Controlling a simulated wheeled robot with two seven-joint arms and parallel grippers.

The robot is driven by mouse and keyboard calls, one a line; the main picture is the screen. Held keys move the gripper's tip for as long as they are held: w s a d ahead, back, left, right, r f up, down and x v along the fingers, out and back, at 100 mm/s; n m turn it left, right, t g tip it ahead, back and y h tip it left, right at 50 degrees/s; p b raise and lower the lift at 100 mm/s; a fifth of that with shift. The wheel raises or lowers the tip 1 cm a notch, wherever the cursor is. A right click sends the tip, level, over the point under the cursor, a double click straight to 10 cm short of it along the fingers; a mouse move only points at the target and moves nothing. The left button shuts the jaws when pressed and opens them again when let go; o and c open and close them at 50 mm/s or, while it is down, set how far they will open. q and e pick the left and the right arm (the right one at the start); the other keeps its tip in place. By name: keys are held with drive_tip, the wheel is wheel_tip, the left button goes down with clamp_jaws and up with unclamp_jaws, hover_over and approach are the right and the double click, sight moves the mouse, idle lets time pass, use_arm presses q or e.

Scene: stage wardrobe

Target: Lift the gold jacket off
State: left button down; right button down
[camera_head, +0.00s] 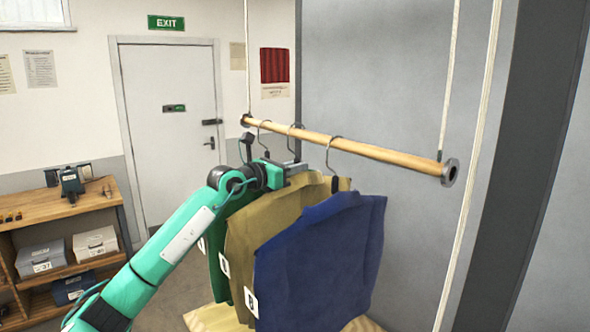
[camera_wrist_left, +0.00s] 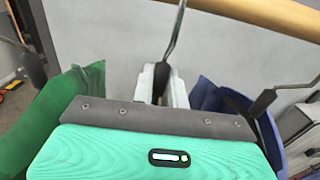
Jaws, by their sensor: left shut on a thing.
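The gold jacket (camera_head: 248,222) hangs between a green jacket (camera_head: 222,262) and a blue jacket (camera_head: 318,262) under a wooden rail (camera_head: 385,153). My left gripper (camera_head: 300,170) is at the top of the gold jacket, just below the rail. In the left wrist view its two pale fingers (camera_wrist_left: 161,84) are shut around the neck of a metal hanger hook (camera_wrist_left: 176,38), which appears to be the gold jacket's. That hook still meets the rail in the head view. My gripper's body hides the gold jacket in the wrist view. My right gripper is not in view.
The green jacket (camera_wrist_left: 62,110) and blue jacket (camera_wrist_left: 235,100) flank my gripper closely. Ropes (camera_head: 452,80) hold the rail, with a flange (camera_head: 450,172) at its near end. A wooden shelf unit (camera_head: 60,225) with boxes stands at left; a grey wall panel (camera_head: 375,75) is behind.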

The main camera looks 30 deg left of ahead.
use_arm(q)
drive_tip(key=shift+r+p, duration=0.5)
drive_tip(key=shift+r, duration=0.65)
drive_tip(key=shift+b+v, duration=1.2)
drive_tip(key=shift+v, duration=0.55)
drive_tip(key=shift+b+v, duration=1.35)
drive_tip(key=shift+v, duration=0.55)
drive_tip(key=shift+b+v, duration=0.65)
drive_tip(key=shift+v, duration=0.25)
drive_tip(key=shift+s+a+f+b, duration=0.2)
drive_tip(key=shift+s+a+b, duration=0.1)
drive_tip(key=shift+s+b, duration=0.35)
drive_tip(key=b+v, duration=1.2)
drive_tip(key=v, duration=0.1)
drive_tip(key=shift+s, duration=0.25)
